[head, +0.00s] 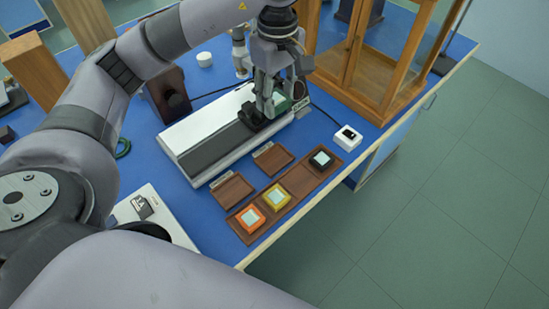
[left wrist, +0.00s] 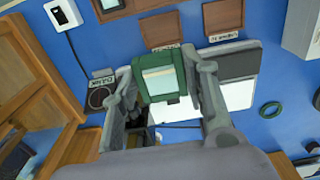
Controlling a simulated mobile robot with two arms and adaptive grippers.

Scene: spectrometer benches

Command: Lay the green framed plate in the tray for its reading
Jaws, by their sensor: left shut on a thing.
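My left gripper (head: 268,110) is over the right end of a white and grey instrument (head: 205,132). It is shut on the green framed plate (left wrist: 162,84), which has a pale centre and sits between the fingertips in the left wrist view. In the head view the fingers mostly hide the plate. Two shallow brown trays with small label plates lie in front of the instrument, one at left (head: 231,192) and one at right (head: 273,159). I cannot read their labels. Both look empty. My right gripper is not in view.
A long brown rack (head: 300,181) holds orange (head: 250,218), yellow (head: 277,197) and black (head: 321,160) framed plates, with a bare place between yellow and black. A white box (head: 347,137) stands beyond it. A wooden glazed cabinet (head: 375,75) stands at the right. The table edge is close to the rack.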

